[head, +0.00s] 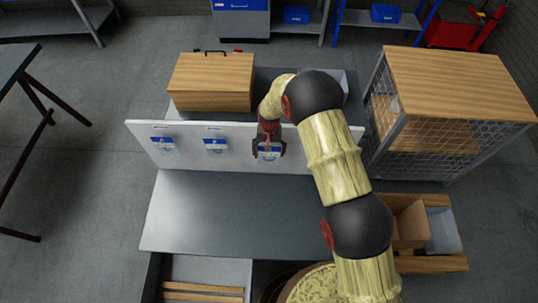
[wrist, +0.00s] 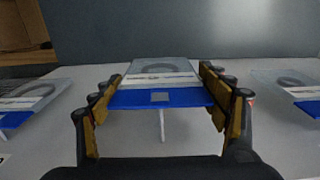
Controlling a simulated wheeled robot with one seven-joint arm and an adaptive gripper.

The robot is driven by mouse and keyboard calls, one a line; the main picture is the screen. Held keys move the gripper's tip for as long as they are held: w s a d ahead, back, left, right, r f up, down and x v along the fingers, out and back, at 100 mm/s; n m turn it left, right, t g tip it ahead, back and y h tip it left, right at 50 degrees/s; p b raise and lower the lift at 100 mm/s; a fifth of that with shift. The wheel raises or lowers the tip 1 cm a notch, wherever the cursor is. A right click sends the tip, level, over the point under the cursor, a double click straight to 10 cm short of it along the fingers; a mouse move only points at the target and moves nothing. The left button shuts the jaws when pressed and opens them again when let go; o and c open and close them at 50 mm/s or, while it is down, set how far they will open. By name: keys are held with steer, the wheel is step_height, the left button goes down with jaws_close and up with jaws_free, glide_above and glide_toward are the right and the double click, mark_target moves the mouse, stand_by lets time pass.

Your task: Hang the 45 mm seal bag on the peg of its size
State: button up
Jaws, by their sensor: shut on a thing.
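A clear seal bag (wrist: 158,68) with a blue header band (wrist: 150,99) and a dark ring inside is between the fingers of my gripper (wrist: 162,80) in the wrist view. The fingers are shut on its two side edges. A thin pale peg (wrist: 161,126) shows just below the band; I cannot tell whether it passes through the bag. In the head view my gripper (head: 269,152) is at the white panel (head: 188,132), over a blue-and-clear bag (head: 270,157). The size print is too small to read.
Two similar bags, a left one (head: 163,145) and a middle one (head: 215,146), hang on the panel. Bags flank mine in the wrist view, left (wrist: 25,96) and right (wrist: 295,88). A wooden box (head: 212,82) stands behind the panel. The grey worktop (head: 225,212) is clear.

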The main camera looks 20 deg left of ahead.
steer(key=shift+w+a+f+b, duration=0.2)
steer(key=shift+w+b, duration=0.2)
steer(key=shift+w, duration=0.2)
steer(key=shift+w+a+f+b, duration=0.1)
steer(key=shift+w+f+b, duration=0.05)
steer(key=shift+w+b, duration=0.4)
steer(key=shift+w+a+f+b, duration=0.1)
steer(key=shift+w+f+b, duration=0.15)
steer(key=shift+w, duration=0.4)
steer(key=shift+r, duration=0.1)
steer(key=o, duration=1.1)
step_height(320, 180, up, 12)
steer(key=shift+f, duration=0.1)
